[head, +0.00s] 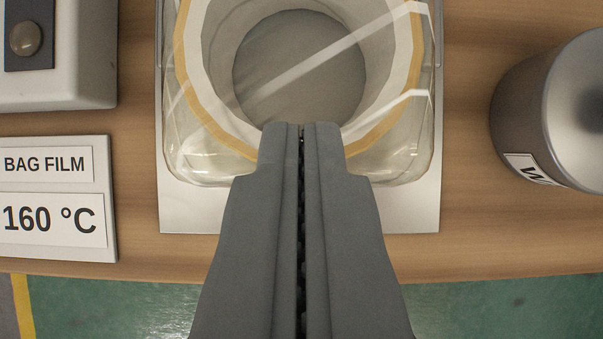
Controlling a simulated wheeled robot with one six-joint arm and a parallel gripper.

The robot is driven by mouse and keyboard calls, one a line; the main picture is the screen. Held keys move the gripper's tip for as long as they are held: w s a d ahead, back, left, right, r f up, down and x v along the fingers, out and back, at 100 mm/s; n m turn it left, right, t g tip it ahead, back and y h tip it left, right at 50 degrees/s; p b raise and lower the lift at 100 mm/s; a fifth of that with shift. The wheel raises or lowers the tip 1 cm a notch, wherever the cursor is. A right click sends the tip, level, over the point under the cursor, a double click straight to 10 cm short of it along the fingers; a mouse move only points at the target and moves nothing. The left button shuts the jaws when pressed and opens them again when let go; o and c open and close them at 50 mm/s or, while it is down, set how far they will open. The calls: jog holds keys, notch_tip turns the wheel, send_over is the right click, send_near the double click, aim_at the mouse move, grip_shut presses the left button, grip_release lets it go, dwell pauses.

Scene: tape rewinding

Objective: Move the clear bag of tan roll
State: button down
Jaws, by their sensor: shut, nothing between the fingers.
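The clear bag (197,160) with the tan roll (190,85) inside sits on a pale metal plate (400,215) at the top middle of the head view. The roll is ring-shaped with a wide round opening, and its top edge runs out of view. My gripper (301,128) is shut and empty, its fingers pressed together. In the picture its fingertips overlap the near edge of the roll and bag and hide part of them. I cannot tell whether the fingertips touch the bag.
A sign (55,200) reading "BAG FILM" and "160 °C" is at left, below a grey box (85,60) with a round knob. A metal cylinder (545,100) stands at right. The wooden table (480,235) has bare strips beside the plate. Green floor (500,310) lies beyond its near edge.

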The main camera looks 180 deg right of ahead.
jog(key=shift+s, duration=3.55)
jog(key=s+r+t, duration=0.5)
jog(key=s+r, duration=0.1)
jog(key=r, duration=0.6)
jog(key=s+r+t, duration=0.5)
jog(key=r, duration=0.7)
jog(key=shift+s+r, duration=0.35)
jog(key=shift+r, duration=0.05)
